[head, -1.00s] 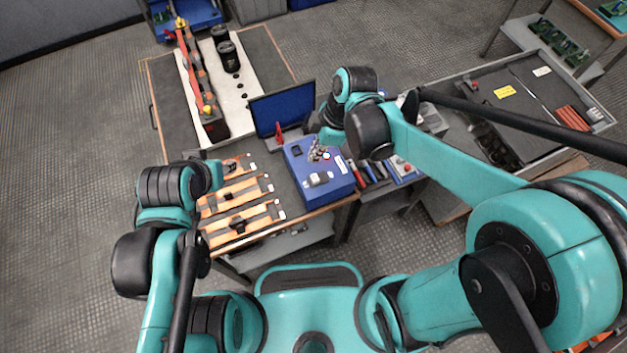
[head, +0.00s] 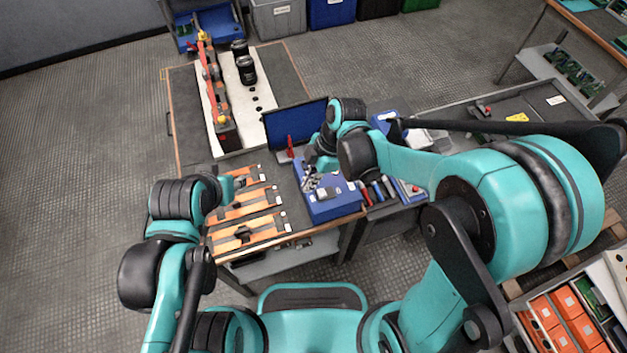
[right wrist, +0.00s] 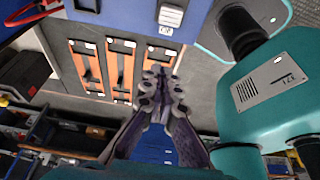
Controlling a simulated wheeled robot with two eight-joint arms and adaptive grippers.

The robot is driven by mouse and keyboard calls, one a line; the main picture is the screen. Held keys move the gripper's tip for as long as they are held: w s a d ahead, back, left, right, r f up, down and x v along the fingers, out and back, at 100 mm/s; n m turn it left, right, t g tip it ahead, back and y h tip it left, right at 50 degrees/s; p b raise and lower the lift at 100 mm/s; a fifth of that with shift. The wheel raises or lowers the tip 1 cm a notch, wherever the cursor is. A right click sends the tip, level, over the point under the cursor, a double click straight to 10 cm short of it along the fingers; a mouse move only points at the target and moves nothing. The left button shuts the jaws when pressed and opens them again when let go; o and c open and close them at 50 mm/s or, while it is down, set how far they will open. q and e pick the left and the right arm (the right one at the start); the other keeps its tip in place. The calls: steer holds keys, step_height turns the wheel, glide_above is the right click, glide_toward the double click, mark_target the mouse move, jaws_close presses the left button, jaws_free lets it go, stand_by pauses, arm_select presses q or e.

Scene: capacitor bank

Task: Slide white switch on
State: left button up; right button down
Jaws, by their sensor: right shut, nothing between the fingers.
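A blue box (head: 338,208) stands at the right end of the work table, with a small grey-white block and a dark part (head: 326,193) on its top. In the right wrist view the blue box (right wrist: 130,12) is at the top edge, and a small white switch-like piece (right wrist: 171,15) sits on it. My right gripper (head: 310,182) is over the left part of the box top, its fingers shut and empty. In the right wrist view my right gripper (right wrist: 160,76) points up the picture, below the white piece. My left gripper (head: 243,180) is near the orange strips, its fingers too unclear to judge.
Several orange strips (head: 245,231) lie on the table left of the box. A dark blue screen or lid (head: 295,128) stands behind the box. Hand tools (head: 378,190) lie to its right. A white-topped bench with black cylinders (head: 246,70) is at the back left.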

mark_target(323, 191)
steer(key=f+b, duration=0.1)
steer(key=f, duration=0.1)
steer(key=f+b, duration=0.1)
steer(key=f, duration=0.1)
steer(key=d+f+b, duration=0.1)
steer(key=f, duration=0.1)
steer(key=shift+w, duration=0.2)
steer(key=shift+w+d, duration=0.15)
steer(key=shift+d, duration=0.3)
steer(key=shift+r, duration=0.1)
steer(key=shift+w+d, duration=0.25)
steer(key=shift+d, duration=0.45)
steer(key=shift+w+d, duration=0.2)
steer(key=shift+d, duration=0.45)
steer(key=shift+a, duration=0.1)
